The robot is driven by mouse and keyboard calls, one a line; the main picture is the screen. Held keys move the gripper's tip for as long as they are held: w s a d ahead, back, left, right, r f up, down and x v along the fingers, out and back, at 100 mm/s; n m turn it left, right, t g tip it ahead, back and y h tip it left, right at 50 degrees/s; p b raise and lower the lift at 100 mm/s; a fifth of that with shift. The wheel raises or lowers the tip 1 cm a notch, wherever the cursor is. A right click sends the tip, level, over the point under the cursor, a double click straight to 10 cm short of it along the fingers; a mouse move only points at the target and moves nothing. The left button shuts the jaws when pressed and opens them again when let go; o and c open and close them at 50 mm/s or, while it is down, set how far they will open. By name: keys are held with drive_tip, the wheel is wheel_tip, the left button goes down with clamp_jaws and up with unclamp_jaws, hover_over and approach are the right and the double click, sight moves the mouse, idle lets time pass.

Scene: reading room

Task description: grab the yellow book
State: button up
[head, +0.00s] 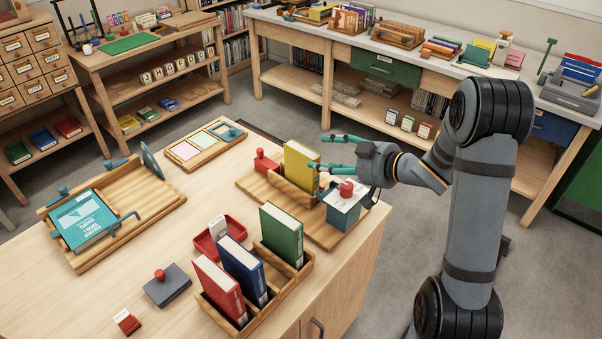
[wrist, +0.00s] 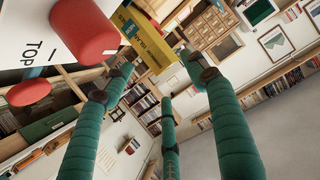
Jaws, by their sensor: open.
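The yellow book (head: 301,166) stands upright in a wooden holder on the board at the table's back right. In the wrist view the yellow book (wrist: 147,40) shows at the top, beyond my fingertips. My gripper (head: 328,152) is open and empty, just right of the book in the head view, its teal fingers pointing left at it. In the wrist view the fingers (wrist: 158,68) are spread apart, with nothing between them. The book's lower part is hidden by the holder.
A box with a white top and red knob (head: 346,189) stands close below my gripper. A red block with a knob (head: 266,162) is left of the book. A wooden rack (head: 308,266) holds green, blue and red books in front. A teal book (head: 83,219) lies on a left stand.

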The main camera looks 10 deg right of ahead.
sight(304, 153)
drive_tip(key=p+x, duration=0.1)
drive_tip(key=x, duration=0.8)
drive_tip(key=shift+p, duration=0.3)
drive_tip(key=shift+c, duration=1.4)
drive_tip(key=c, duration=1.1)
drive_tip(key=shift+r, duration=0.1)
clamp_jaws()
